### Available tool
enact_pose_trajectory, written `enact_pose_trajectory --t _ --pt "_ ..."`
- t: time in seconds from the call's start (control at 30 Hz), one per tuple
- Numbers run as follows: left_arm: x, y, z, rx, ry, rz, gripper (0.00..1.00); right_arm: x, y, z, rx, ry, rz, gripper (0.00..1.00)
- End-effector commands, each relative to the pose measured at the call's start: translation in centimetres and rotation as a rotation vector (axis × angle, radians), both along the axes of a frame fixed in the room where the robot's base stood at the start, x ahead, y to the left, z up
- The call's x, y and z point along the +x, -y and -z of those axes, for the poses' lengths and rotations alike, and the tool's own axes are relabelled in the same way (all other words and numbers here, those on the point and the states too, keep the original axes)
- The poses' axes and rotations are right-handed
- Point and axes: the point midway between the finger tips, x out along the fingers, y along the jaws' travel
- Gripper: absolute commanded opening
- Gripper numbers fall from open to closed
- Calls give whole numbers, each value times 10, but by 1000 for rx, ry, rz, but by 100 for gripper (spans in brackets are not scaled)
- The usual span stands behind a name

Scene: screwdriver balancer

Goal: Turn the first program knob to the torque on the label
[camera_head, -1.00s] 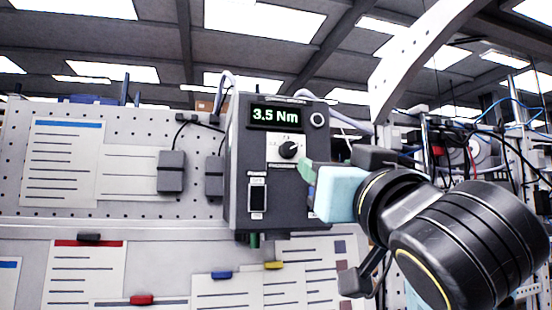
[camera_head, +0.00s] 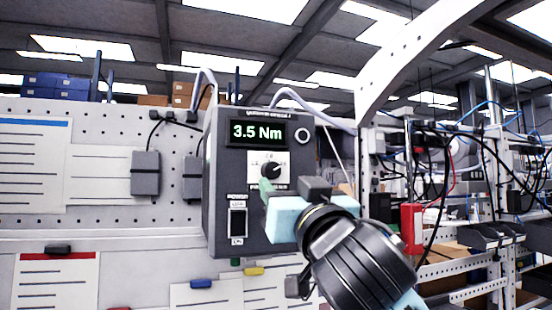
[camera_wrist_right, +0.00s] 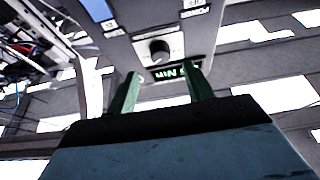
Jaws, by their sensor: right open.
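The dark grey controller box (camera_head: 222,215) hangs on the pegboard, and its green display (camera_head: 258,133) reads 3.5 Nm. The black program knob (camera_head: 271,170) sits on a white scale plate below the display. The knob also shows in the right wrist view (camera_wrist_right: 152,50). My right gripper (camera_head: 266,188) is just below the knob in the head view. In the right wrist view its two green fingers (camera_wrist_right: 165,80) are apart, with the knob beyond their tips and nothing between them. I cannot tell which printed sheet is the label. My left gripper is not in view.
A rocker switch (camera_head: 237,222) is on the box's lower left front. Grey modules (camera_head: 145,173) with cables hang left of the box. Paper sheets (camera_head: 57,280) cover the lower board. Shelving with cables and a red part (camera_head: 411,228) stands at right.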

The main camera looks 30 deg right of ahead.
Motion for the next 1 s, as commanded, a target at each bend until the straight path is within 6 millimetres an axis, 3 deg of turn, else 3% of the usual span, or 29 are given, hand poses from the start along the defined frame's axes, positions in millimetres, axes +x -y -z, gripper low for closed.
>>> enact_pose_trajectory --t 0.1,0.3,0.7,1.0 --pt "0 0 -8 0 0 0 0 22 6 -10 -1 -2 3 51" --pt "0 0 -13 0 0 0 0 46 11 -19 0 -2 1 51" --pt "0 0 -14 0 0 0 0 54 13 -22 0 0 0 51" --pt "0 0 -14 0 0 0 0 53 13 -22 0 0 0 15"
